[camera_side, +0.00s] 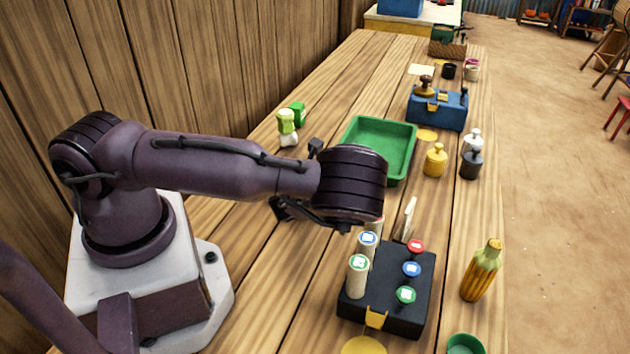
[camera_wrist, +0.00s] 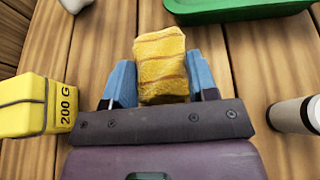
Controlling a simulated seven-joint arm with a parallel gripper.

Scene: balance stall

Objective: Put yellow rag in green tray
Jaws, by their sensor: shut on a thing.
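The yellow rag (camera_wrist: 160,55) is a folded, striped cloth that shows in the wrist view, between the two blue fingers of my gripper (camera_wrist: 161,82). My gripper is shut on it. In the side view my arm's end hides the rag, and the fingers are mostly hidden too. The green tray (camera_side: 361,128) is a shallow rectangular tray on the wooden table, just beyond my gripper. In the wrist view, its edge (camera_wrist: 235,11) shows at the top right, ahead of the rag. The visible part of the tray floor is bare.
A yellow block marked 200 G (camera_wrist: 30,105) lies left of my gripper in the wrist view. A black rack (camera_side: 385,300) with several capped tubes stands near the front. A yellow weight (camera_side: 434,161) and a dark weight (camera_side: 471,164) stand right of the tray.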

